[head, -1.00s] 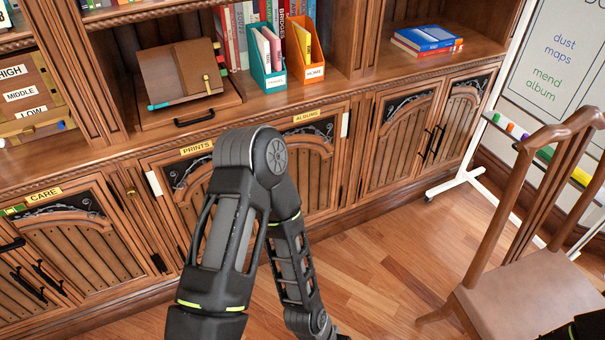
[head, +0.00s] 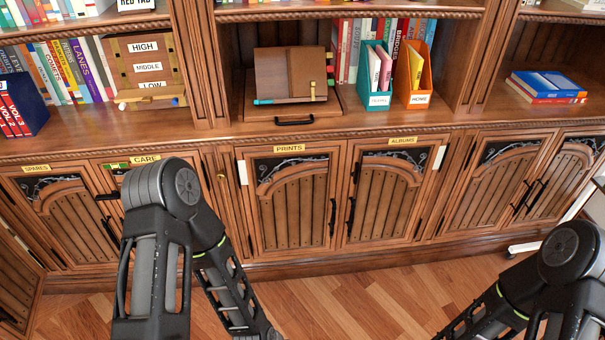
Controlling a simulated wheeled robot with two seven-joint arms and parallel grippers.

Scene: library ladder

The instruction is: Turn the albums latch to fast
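The ALBUMS label (head: 403,140) is above a wooden cabinet door (head: 385,205) with a dark arched panel top. The door looks closed, with a black upright handle (head: 350,216) on its left edge. A white upright piece (head: 439,158) sits at the door's upper right edge; I cannot tell whether it is the latch or which way it is set. My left arm's elbow covers part of the CARE door, and its forearm runs down out of the picture. My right arm shows at the lower right. Neither gripper is in view.
The PRINTS door (head: 292,200) adjoins on the left, with a similar white piece (head: 242,172) at its upper left. A ledge above holds a brown folder box (head: 290,75) and teal (head: 377,75) and orange (head: 411,75) file holders. Wooden floor (head: 330,305) in front looks clear.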

